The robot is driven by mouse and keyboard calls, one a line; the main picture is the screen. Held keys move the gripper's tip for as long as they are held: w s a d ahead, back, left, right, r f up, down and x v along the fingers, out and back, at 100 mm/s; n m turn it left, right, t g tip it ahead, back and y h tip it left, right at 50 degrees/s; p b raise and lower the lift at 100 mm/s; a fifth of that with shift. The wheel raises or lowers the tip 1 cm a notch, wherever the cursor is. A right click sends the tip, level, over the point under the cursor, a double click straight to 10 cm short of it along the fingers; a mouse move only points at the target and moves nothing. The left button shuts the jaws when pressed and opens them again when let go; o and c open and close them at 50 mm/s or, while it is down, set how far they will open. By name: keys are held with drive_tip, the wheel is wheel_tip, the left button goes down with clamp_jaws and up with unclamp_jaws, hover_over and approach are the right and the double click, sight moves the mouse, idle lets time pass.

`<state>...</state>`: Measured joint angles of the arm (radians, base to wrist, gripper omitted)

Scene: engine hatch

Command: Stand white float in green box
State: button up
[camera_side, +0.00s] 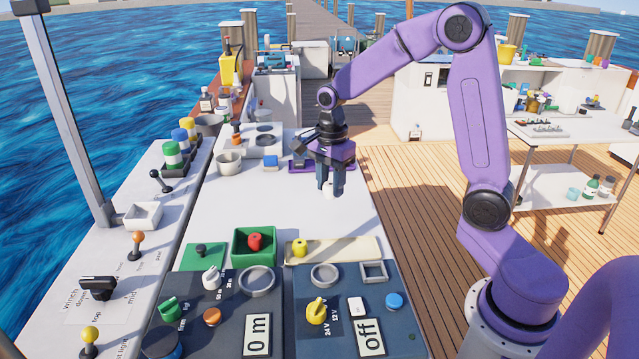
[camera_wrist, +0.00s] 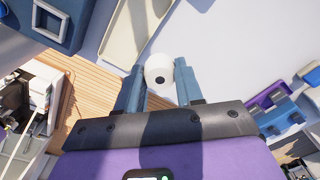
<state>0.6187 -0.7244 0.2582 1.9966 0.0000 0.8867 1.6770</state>
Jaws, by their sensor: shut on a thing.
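The green box (camera_side: 240,262) stands nearer the camera, to the lower left of my gripper. A red float (camera_side: 255,241) is in the green box.
A cream tray (camera_side: 345,250) with a yellow float (camera_side: 299,247) lies right of the green box. Dark control panels with knobs (camera_side: 317,310) lie in front. A purple rack (camera_side: 310,167) is behind my gripper. The middle of the white worktop (camera_side: 260,200) is clear.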

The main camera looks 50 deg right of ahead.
drive_tip(key=shift+s+a+r+n, duration=0.2)
drive_tip(key=shift+s+a+n, duration=0.15)
drive_tip(key=shift+a, duration=0.15)
drive_tip(key=s+a+n, duration=0.5)
drive_tip(key=a+n, duration=0.3)
drive_tip(key=a, duration=0.5)
hover_over(254, 248)
drive_tip(key=s+a, duration=0.2)
drive_tip(key=s, duration=0.1)
drive_tip(key=f, duration=0.8)
drive_tip(key=shift+w+d+f, duration=0.2)
drive_tip(key=shift+w+f, duration=0.05)
drive_tip(key=shift+f, duration=0.1)
drive_tip(key=shift+w+f, duration=0.2)
drive_tip(key=shift+f, duration=1.6)
drive_tip(key=shift+f, duration=0.15)
drive_tip(key=o, duration=0.8)
